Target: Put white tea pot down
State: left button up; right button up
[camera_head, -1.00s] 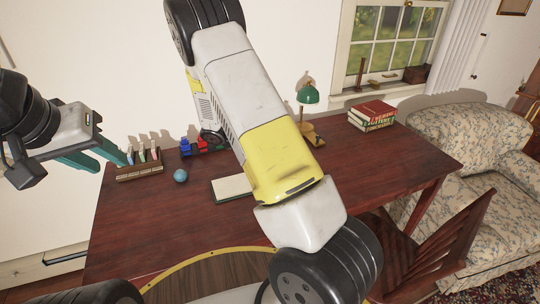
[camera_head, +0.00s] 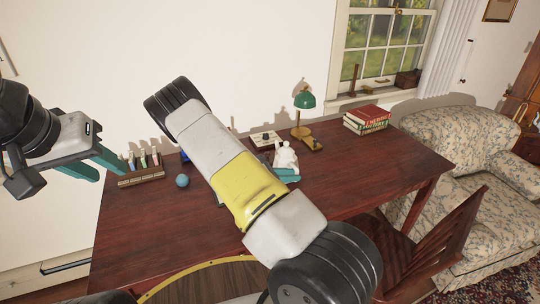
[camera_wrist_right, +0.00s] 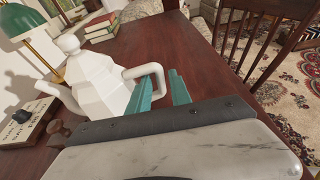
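The white tea pot (camera_head: 286,157) is over the back middle of the desk in the head view, partly behind my right arm. In the right wrist view the tea pot (camera_wrist_right: 100,82) looks close to upright, with its spout to the left and its handle toward my gripper. My right gripper (camera_wrist_right: 163,92) has its teal fingers close together on either side of the handle, shut on it. I cannot tell whether the base touches the desk (camera_head: 150,230). My left gripper (camera_head: 97,168) is open and empty at the left, in front of the wall.
A green lamp (camera_head: 304,101), stacked books (camera_head: 367,119) and a white-topped box (camera_head: 266,139) stand near the tea pot. A blue ball (camera_head: 182,181) and a wooden rack (camera_head: 140,177) are at the left. The desk's right part is clear. A chair (camera_head: 440,250) stands in front.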

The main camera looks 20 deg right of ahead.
jog(key=x, duration=0.2)
jog(key=shift+d+f, duration=0.1)
jog(key=shift+d, duration=0.2)
grip_shut()
dwell(1.1)
